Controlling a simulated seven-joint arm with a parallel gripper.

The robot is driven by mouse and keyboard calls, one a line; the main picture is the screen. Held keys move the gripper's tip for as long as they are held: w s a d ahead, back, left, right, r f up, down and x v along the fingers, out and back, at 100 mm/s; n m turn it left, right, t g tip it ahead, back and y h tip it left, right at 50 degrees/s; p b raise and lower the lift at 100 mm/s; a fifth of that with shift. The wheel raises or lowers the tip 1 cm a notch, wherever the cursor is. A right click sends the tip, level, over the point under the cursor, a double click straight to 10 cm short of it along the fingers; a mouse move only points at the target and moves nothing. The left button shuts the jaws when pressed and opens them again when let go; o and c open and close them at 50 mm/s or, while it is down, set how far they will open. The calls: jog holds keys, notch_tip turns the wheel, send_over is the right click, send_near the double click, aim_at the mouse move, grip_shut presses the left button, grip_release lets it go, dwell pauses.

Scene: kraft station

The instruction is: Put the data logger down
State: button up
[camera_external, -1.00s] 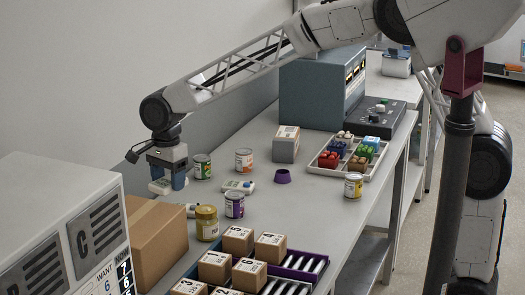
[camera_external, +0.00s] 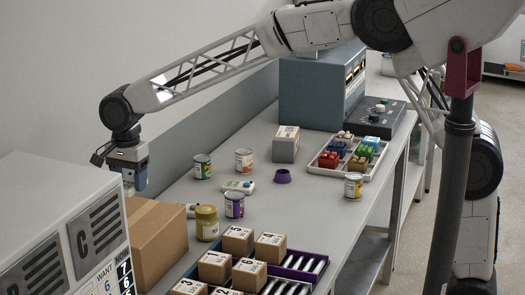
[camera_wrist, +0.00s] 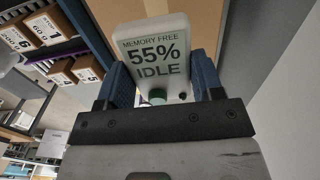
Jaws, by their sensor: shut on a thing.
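The data logger (camera_wrist: 158,58) is a pale, rounded device whose screen reads "MEMORY FREE 55% IDLE", with a green button below. My gripper (camera_wrist: 163,85) is shut on it, one blue finger on each side. In the external view my gripper (camera_external: 134,184) hangs at the far left, by the cardboard box (camera_external: 157,240). The logger cannot be made out there, and the box and the cabinet hide what is beneath.
Two other pale devices lie on the grey table, one among the cans (camera_external: 239,186) and one partly hidden by the box (camera_external: 190,209). A yellow jar (camera_external: 207,224) and a purple can (camera_external: 235,205) stand nearby. A white cabinet (camera_external: 65,235) fills the lower left.

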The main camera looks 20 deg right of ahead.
aim_at(133, 219)
jog(key=shift+f, duration=1.9)
jog(key=shift+f, duration=1.95)
jog(key=shift+f, duration=0.15)
jog(key=o, duration=0.9)
jog(key=shift+o, duration=0.2)
notch_tip(133, 219, up, 12)
jog(key=shift+r, duration=0.1)
jog(key=shift+d, duration=0.1)
